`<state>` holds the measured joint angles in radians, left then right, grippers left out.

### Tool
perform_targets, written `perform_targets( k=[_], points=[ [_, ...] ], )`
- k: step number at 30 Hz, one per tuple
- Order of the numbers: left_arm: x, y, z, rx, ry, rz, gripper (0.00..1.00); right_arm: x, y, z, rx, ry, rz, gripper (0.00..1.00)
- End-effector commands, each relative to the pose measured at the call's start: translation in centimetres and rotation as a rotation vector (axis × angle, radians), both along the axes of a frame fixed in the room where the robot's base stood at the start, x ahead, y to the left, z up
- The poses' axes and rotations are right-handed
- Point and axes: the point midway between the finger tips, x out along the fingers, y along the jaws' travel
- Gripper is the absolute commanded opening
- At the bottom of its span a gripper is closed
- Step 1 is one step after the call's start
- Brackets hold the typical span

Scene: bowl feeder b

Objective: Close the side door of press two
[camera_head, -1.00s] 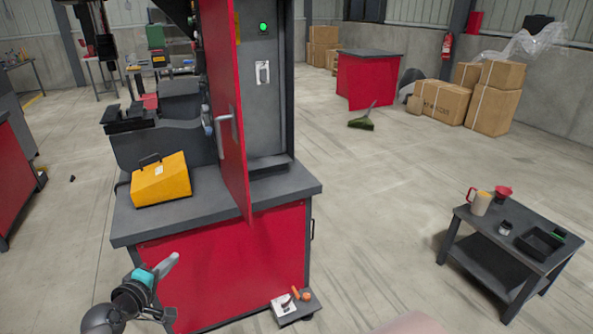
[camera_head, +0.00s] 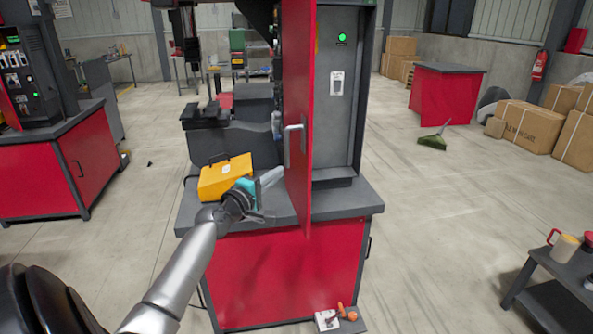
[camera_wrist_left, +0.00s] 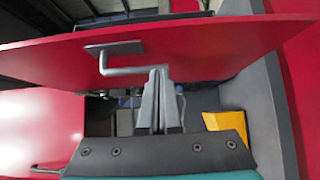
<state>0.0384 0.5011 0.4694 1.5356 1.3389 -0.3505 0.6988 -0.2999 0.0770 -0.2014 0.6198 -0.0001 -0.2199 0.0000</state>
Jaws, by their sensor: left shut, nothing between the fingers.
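The red side door (camera_head: 299,120) of the press stands open in the head view, jutting toward me edge-on from the grey cabinet (camera_head: 340,110). A metal handle (camera_head: 292,145) is on its left face. My left gripper (camera_head: 272,177) is shut and empty, over the bench to the left of the door, a little below the handle. In the left wrist view the closed fingers (camera_wrist_left: 158,72) point at the red door (camera_wrist_left: 210,45), their tips close by the bent handle (camera_wrist_left: 115,58). I cannot tell whether they touch. My right gripper is not in view.
A yellow box (camera_head: 224,176) with a handle sits on the bench (camera_head: 345,197) left of the door. A small step with tools (camera_head: 338,319) is at the bench's foot. A low dark table (camera_head: 545,280) stands right.

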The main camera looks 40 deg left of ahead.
Motion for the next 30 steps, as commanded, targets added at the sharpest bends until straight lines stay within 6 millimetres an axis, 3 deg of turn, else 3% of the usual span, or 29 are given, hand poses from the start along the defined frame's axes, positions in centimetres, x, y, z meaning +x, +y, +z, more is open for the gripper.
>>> perform_targets(
  k=[5, 12, 30],
  points=[
    [2.4, 0.4, 0.0, 0.0, -0.002, 0.001, 0.0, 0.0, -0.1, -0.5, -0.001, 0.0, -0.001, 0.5],
    [5.0, -1.4, 0.1, 0.0, 0.0, 0.0, 0.0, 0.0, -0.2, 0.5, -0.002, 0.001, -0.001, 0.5],
    [5.7, -2.1, 0.0, 0.0, 0.0, 0.005, 0.0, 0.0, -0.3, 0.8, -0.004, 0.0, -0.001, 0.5]
  ],
)
